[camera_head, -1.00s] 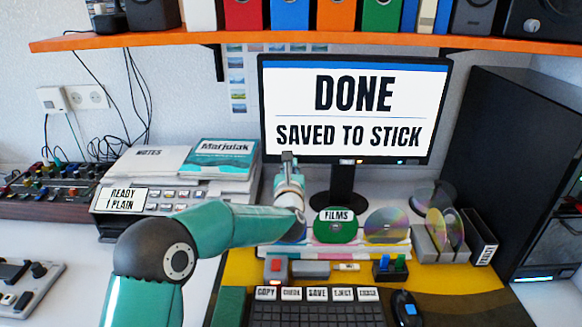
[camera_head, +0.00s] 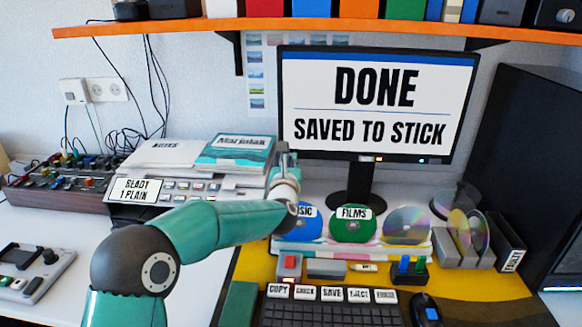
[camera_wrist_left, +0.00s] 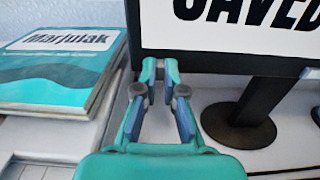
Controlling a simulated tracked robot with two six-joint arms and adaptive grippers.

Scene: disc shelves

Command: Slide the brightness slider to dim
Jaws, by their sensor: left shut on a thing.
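My left gripper (camera_head: 283,147) is at the lower left corner of the monitor (camera_head: 440,157). In the left wrist view its two fingers (camera_wrist_left: 159,68) meet at the monitor's bottom bezel (camera_wrist_left: 228,52), shut on what I take to be the brightness slider. The slider's knob is hidden between the fingertips, so I cannot read its marks. The monitor screen is bright white and reads DONE, SAVED TO STICK. My right gripper is in neither view.
A printer (camera_head: 184,187) with books stands left of the gripper. Below the monitor are its stand (camera_head: 364,190), a row of discs (camera_head: 354,226), and a keyboard (camera_head: 330,312). An orange shelf (camera_head: 300,27) runs above.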

